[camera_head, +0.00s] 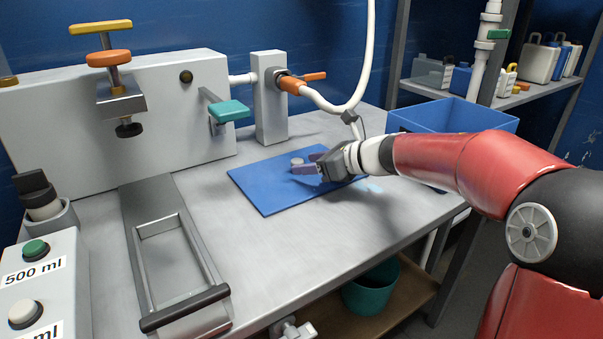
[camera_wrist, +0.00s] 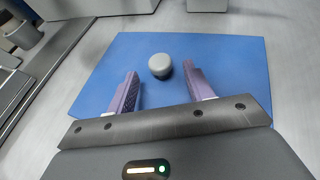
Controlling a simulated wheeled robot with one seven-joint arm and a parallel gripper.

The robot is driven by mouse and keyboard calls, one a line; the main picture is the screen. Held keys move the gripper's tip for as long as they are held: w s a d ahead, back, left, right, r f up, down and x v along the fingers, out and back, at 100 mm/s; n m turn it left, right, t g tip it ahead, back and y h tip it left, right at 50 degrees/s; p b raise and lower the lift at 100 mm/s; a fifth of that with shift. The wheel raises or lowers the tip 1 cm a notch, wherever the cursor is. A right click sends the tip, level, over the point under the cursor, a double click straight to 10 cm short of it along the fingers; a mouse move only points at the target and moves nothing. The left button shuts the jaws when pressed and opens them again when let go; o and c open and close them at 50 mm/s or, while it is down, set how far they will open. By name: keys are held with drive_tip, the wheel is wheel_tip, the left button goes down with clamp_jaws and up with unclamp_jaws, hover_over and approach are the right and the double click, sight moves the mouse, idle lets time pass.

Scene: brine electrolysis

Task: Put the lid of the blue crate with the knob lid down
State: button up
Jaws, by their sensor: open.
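The blue lid (camera_head: 268,192) lies flat on the metal bench, and its grey knob (camera_head: 297,162) stands up near its middle. The lid (camera_wrist: 222,70) and the knob (camera_wrist: 160,66) also show in the wrist view. My gripper (camera_head: 306,162) is low over the lid with its purple fingers apart. In the wrist view my gripper (camera_wrist: 161,82) has the knob just beyond and between its fingertips, with gaps on both sides. The fingers hold nothing. The blue crate (camera_head: 455,116) stands open at the right end of the bench, partly hidden by my arm.
A grey cell with a yellow handle (camera_head: 100,27) and a teal lever (camera_head: 229,110) stands behind on the left. A white hose (camera_head: 367,50) hangs behind my gripper. A metal tray (camera_head: 170,250) lies front left. The bench in front of the lid is clear.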

sight(297, 161)
drive_tip(key=x, duration=0.2)
drive_tip(key=r+p+x, duration=0.1)
drive_tip(key=x, duration=0.1)
drive_tip(key=shift+w+a+f, duration=0.2)
drive_tip(key=shift+w+a, duration=0.05)
drive_tip(key=shift+a, duration=0.2)
drive_tip(key=shift+w+a+f, duration=0.25)
drive_tip(key=shift+w+a, duration=0.05)
drive_tip(key=shift+a, duration=0.05)
clamp_jaws()
